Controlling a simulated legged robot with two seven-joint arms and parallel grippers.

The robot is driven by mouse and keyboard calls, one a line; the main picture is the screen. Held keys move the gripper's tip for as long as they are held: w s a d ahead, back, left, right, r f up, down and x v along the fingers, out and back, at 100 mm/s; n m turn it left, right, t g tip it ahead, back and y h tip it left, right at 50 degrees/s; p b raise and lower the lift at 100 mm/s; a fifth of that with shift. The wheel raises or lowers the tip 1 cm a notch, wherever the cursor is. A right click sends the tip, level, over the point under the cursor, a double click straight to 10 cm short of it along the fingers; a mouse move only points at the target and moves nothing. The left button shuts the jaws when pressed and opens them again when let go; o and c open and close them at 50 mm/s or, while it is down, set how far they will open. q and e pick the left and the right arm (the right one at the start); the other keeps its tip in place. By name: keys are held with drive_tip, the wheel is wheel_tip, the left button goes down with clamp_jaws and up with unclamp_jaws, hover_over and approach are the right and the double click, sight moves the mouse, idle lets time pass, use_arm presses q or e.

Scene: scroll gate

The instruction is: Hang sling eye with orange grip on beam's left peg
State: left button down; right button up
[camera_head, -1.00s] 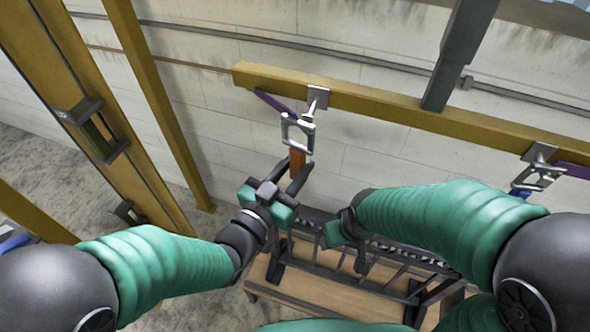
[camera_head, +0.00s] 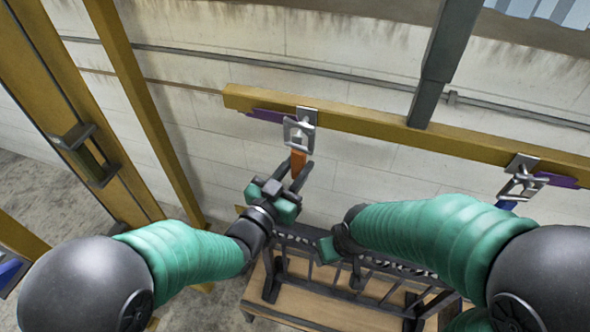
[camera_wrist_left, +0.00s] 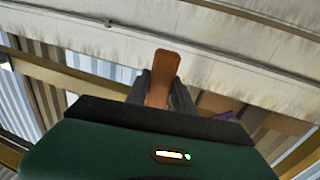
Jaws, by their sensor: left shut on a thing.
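The orange grip (camera_head: 298,164) stands up from between the fingers of my left gripper (camera_head: 291,178), which is shut on it. The left wrist view also shows the orange grip (camera_wrist_left: 163,80) rising between the dark fingers. The grey metal sling eye (camera_head: 290,132) is at its upper end, in front of the left bracket plate (camera_head: 309,113) on the yellow beam (camera_head: 375,124). The eye overlaps the left peg in the picture; I cannot tell whether the peg is through it. My right gripper (camera_head: 333,250) is low, over the rack; its fingers are unclear.
A second eye (camera_head: 522,186) with a blue grip (camera_head: 507,205) is at the beam's right bracket. A dark rack (camera_head: 345,285) on a wooden top (camera_head: 290,305) stands below. A yellow post (camera_head: 140,110) rises at left and a grey post (camera_head: 440,70) meets the beam.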

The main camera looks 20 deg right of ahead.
use_arm(q)
drive_tip(key=shift+w+d, duration=0.35)
drive_tip(key=shift+w, duration=0.15)
drive_tip(key=shift+w+d+f+b, duration=0.4)
drive_tip(key=shift+w+f+b, duration=0.15)
drive_tip(key=shift+w+b, duration=0.05)
drive_tip(key=shift+w+f+b, duration=0.1)
drive_tip(key=shift+f+b, duration=0.05)
drive_tip(key=shift+b, duration=0.25)
drive_tip(key=c, duration=0.8)
unclamp_jaws()
drive_tip(key=shift+o, duration=0.2)
wheel_tip(320, 180, down, 12)
drive_tip(key=b, duration=1.1)
drive_tip(key=shift+r, duration=0.2)
